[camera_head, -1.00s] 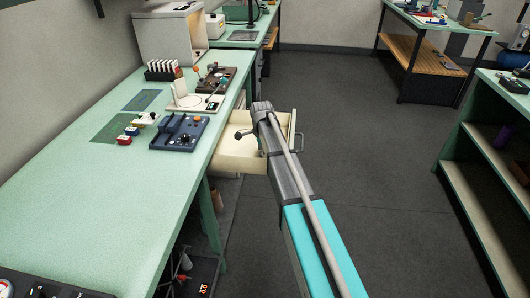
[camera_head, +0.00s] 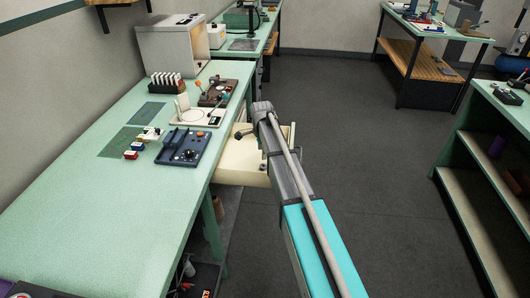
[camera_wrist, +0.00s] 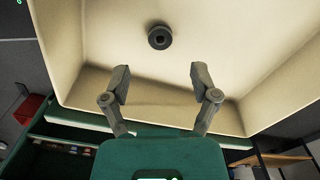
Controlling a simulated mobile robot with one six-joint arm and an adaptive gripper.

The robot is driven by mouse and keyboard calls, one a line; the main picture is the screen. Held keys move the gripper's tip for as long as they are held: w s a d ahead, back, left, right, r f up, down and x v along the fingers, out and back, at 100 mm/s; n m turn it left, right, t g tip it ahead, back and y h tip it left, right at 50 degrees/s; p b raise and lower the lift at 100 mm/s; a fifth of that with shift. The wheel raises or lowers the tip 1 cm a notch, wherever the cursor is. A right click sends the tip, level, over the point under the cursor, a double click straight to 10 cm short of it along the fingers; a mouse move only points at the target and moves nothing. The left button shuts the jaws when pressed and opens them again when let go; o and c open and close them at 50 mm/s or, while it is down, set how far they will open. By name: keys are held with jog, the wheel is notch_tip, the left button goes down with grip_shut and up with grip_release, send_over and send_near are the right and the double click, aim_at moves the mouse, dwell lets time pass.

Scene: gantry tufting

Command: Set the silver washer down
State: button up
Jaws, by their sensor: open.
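A round grey ring (camera_wrist: 159,37) with a dark centre, which looks like the washer, lies on the floor of the cream drawer (camera_wrist: 85,88) in the wrist view. My gripper (camera_wrist: 159,72) is open, its two fingers apart with nothing between them. The ring is beyond the fingertips, roughly centred between them in the picture. In the head view the open drawer (camera_head: 228,170) sticks out from the green workbench (camera_head: 150,210).
A blue control box (camera_head: 183,147) sits on the bench near the drawer. A white-based fixture (camera_head: 197,119) and a rack of white pieces (camera_head: 165,81) stand behind it. A green shelf unit (camera_head: 475,200) is at the right. Grey floor between is clear.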

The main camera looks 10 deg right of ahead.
jog(key=shift+r+p, duration=2.2)
jog(key=shift+r, duration=0.35)
jog(key=s+d+n, duration=0.2)
jog(key=s+n, duration=1.5)
jog(key=s, duration=1.2)
